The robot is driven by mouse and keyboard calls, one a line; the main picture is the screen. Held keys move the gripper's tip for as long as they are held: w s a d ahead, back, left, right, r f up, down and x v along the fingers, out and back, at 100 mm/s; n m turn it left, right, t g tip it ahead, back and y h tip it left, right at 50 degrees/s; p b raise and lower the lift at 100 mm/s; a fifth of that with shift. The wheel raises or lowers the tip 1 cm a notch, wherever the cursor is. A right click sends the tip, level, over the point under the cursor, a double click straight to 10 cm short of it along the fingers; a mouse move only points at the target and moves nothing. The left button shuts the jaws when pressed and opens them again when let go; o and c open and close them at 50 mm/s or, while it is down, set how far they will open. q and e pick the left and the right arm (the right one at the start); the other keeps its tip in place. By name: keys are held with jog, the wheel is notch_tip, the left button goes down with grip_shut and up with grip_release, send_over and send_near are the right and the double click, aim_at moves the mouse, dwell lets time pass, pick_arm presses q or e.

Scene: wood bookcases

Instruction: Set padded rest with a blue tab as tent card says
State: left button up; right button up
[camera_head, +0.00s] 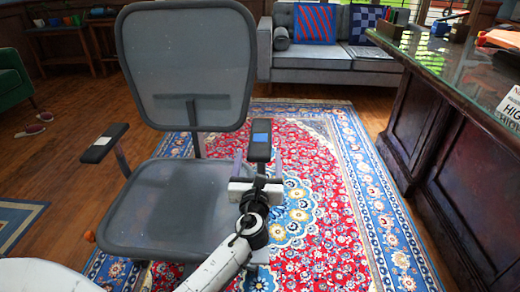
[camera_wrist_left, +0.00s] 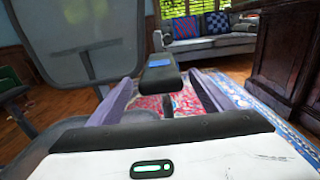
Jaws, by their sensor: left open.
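A grey mesh office chair (camera_head: 165,205) stands on the rug with two black padded armrests. The right padded rest (camera_head: 259,150) has a blue tab (camera_head: 261,126) on top; it also shows in the left wrist view (camera_wrist_left: 160,80). The left padded rest (camera_head: 104,143) has a pale tab. My left gripper (camera_head: 258,160) is open at the near end of the blue-tabbed rest. In the left wrist view its purple fingers (camera_wrist_left: 158,84) lie on either side of the rest, with gaps visible. The tent card (camera_head: 511,106) is cut off at the right edge; its large letters begin "HIG". My right gripper is out of view.
A dark wooden desk (camera_head: 425,160) with a glass top stands on the right. A grey sofa (camera_head: 345,65) with cushions is at the back. A patterned red and blue rug (camera_head: 320,200) covers the floor. Slippers (camera_head: 31,130) lie at left.

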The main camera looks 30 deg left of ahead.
aim_at(260, 141)
pick_arm(q)
jog(key=b+x, duration=0.2)
jog(key=x, duration=0.6)
jog(key=shift+w, duration=0.1)
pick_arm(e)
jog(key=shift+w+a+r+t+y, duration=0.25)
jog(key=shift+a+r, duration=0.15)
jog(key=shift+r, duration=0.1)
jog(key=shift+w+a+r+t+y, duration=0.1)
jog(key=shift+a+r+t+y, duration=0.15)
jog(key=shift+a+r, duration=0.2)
